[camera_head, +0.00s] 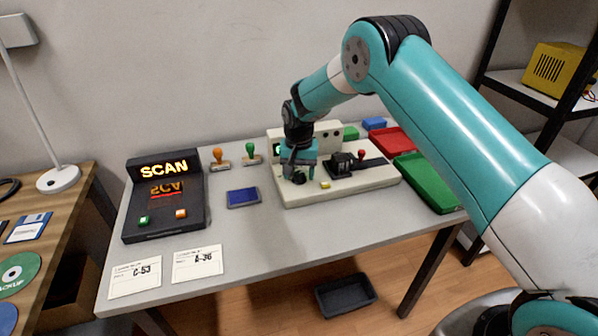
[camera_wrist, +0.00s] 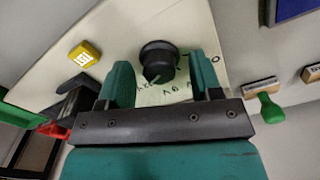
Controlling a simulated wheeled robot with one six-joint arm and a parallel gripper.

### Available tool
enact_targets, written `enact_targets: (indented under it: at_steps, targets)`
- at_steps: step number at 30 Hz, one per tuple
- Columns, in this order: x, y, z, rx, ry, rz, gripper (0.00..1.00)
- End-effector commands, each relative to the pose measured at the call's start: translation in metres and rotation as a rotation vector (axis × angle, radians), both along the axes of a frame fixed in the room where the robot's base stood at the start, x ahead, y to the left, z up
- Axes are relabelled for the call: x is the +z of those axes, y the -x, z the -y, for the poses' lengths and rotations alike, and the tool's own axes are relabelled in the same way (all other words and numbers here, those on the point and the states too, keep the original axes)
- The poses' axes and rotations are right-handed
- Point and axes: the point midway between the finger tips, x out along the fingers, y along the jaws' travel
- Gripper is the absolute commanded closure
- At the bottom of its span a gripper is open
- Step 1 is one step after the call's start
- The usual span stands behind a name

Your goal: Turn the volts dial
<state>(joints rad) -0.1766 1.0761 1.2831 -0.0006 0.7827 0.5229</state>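The volts dial (camera_wrist: 158,58) is a round black knob with a light pointer line, on a cream panel in the wrist view. A pale label with partly hidden letters lies beside it. My gripper (camera_wrist: 161,78) is open, with one teal finger on each side of the dial's near edge; I see gaps between fingers and knob, and cannot tell how deep the tips reach. In the head view my gripper (camera_head: 298,168) points down over the left part of the cream device (camera_head: 340,188), and the dial is mostly hidden by it.
A yellow button (camera_wrist: 85,54) sits on the panel near the dial. A black block (camera_head: 341,163) and red-knobbed lever (camera_head: 361,155) stand right of my gripper. Stamps (camera_head: 251,153), a blue pad (camera_head: 243,197) and a SCAN unit (camera_head: 165,195) are to the left; red (camera_head: 394,141) and green (camera_head: 428,182) trays are right.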

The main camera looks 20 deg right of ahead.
Motion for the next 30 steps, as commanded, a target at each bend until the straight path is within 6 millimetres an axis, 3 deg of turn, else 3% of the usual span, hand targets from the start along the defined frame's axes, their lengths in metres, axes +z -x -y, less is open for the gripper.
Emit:
enact_targets:
  at_steps: [7,11,24,30]
  targets:
    - [0.002,0.000,0.000,0.000,0.000,0.001,0.41]
    - [0.016,-0.001,0.000,0.000,-0.001,0.004,0.41]
    - [0.122,-0.001,0.000,0.000,-0.001,0.004,0.41]
    - [0.159,-0.001,0.000,0.000,-0.001,0.004,0.41]
